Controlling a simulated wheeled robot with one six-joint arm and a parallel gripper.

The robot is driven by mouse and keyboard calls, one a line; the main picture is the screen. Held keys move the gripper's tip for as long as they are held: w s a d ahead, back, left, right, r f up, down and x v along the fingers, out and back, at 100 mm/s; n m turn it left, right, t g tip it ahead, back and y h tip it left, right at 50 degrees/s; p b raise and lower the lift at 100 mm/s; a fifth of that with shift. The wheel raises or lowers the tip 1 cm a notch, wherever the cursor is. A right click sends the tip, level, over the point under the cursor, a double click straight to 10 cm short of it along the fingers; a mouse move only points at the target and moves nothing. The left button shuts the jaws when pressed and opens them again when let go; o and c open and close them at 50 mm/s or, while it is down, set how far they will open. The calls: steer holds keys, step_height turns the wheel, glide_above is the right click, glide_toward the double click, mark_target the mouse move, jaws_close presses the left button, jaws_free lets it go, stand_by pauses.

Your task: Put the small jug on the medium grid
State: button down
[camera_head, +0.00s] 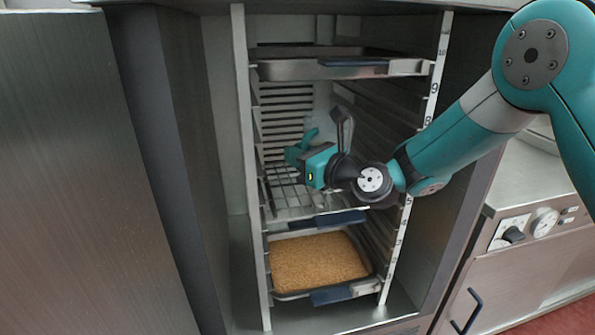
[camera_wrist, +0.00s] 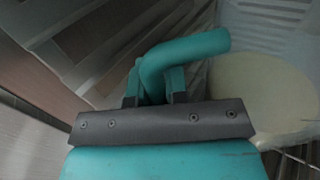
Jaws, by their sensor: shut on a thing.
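The small jug has a pale, translucent body (camera_head: 324,119) and a teal handle (camera_head: 309,136). In the wrist view, the curved handle (camera_wrist: 185,52) sits between my fingers and the pale round body (camera_wrist: 262,85) is to the right. My gripper (camera_head: 297,152) is shut on the handle, inside the open cabinet. The wire grid (camera_head: 287,193) at middle height lies below my gripper. My gripper and wrist hide part of the jug. I cannot tell whether the jug's base touches the grid.
An upper tray (camera_head: 290,69) is above my gripper. A lower tray of golden grain (camera_head: 318,262) is below the grid. Numbered rails (camera_head: 432,100) flank the opening on the right. The open door (camera_head: 80,180) fills the left. A counter with dials (camera_head: 543,223) is at right.

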step_height(320, 180, down, 4)
steer(key=shift+w+r+b, duration=0.15)
steer(key=shift+r+b, duration=0.05)
steer(key=shift+b, duration=0.1)
steer(key=shift+f, duration=0.15)
steer(key=c, duration=1.1)
jaws_free()
steer(key=shift+f, duration=0.1)
